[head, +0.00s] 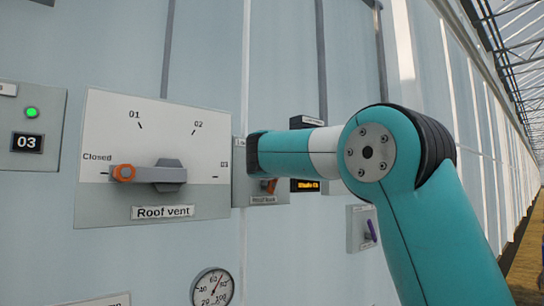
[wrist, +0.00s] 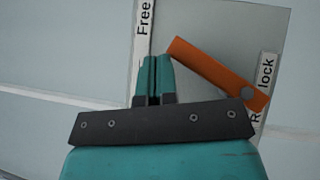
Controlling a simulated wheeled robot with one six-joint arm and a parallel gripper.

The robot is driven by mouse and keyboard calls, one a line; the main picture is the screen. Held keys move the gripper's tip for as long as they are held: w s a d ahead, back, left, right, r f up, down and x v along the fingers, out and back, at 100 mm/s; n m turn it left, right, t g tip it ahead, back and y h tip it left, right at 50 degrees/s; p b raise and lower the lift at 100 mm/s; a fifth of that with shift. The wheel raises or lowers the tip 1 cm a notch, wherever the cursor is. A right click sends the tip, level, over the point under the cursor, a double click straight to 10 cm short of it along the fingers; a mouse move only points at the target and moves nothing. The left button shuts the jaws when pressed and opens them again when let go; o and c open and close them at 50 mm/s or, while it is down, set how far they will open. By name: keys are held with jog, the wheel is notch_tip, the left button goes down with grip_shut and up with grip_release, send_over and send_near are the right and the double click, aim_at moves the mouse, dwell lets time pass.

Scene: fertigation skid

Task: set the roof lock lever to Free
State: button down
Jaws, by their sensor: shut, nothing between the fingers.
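The roof lock lever (wrist: 215,72) is an orange bar on a grey plate (wrist: 232,28) in the wrist view. It slants from a grey round spot near the roof lock label (wrist: 264,75) up and left toward the Free label (wrist: 143,22). My gripper (wrist: 153,60) is shut and empty, its teal fingers just left of the lever's upper left end. I cannot tell whether they touch it. In the head view a small part of the lever (head: 271,186) shows below my wrist, which hides much of the roof lock panel (head: 262,200).
The roof vent panel (head: 153,205) is to the left, its orange-tipped handle (head: 160,174) pointing at Closed. A gauge (head: 213,288) is below it.

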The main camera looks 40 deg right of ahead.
jog(key=shift+d, duration=0.35)
dwell(0.4)
jog(key=s+a+r+b, duration=0.2)
jog(key=s+a+r, duration=0.3)
jog(key=s+a, duration=0.2)
jog(key=shift+s+a+r, duration=0.2)
jog(key=shift+a+r, duration=0.05)
jog(key=shift+a, duration=0.95)
